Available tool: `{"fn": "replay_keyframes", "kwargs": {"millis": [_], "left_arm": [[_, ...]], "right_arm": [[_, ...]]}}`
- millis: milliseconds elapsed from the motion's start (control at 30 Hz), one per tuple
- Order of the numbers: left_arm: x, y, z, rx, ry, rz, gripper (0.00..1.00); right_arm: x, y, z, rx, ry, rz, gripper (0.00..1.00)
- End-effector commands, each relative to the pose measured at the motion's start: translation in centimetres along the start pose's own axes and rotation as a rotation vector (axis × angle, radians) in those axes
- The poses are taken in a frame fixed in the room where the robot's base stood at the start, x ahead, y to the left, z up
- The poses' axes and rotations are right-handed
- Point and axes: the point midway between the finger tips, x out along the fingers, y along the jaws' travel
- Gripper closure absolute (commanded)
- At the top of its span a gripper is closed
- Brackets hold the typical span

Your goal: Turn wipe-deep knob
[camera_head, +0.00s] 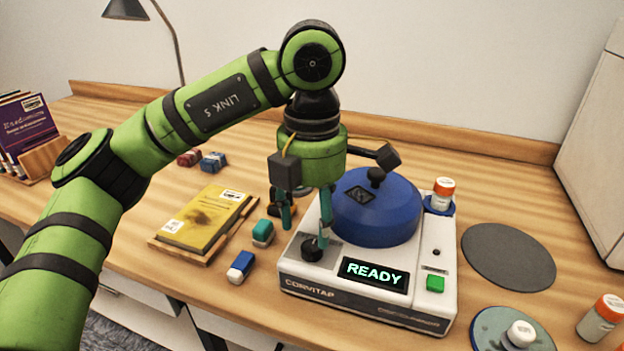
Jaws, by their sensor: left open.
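A white machine (425,300) stands on the wooden desk, with a lit display (373,275) reading "READY". A small black knob (312,251) sits on its front left corner; I cannot read any marking by it, but it is the likely wipe-deep knob. My left gripper (304,230) points down over this corner with its teal fingers apart. One finger's tip is right by the knob, partly in front of it in the picture; I cannot tell if they touch. The other finger is further left. My right gripper is not in view.
A blue domed lid (390,215) with a black top knob rises behind the display. A green button (435,283) is at the machine's front right. A yellow book (208,217) and small blocks (241,266) lie left. Orange-capped bottles (601,317) stand right.

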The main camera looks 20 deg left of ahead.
Motion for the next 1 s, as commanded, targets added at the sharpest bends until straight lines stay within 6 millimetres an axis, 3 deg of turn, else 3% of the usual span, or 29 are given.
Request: {"fn": "replay_keyframes", "kwargs": {"millis": [200,400,1000], "left_arm": [[-4.5,0.0,0.0,-0.002,-0.004,0.004,0.44],[-6.8,0.0,0.0,0.000,-0.001,0.002,0.44],[-7.7,-0.1,0.0,0.001,0.000,0.000,0.44]], "right_arm": [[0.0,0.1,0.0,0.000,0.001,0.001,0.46],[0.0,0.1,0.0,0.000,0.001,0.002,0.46],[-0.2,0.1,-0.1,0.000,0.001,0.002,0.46]]}}
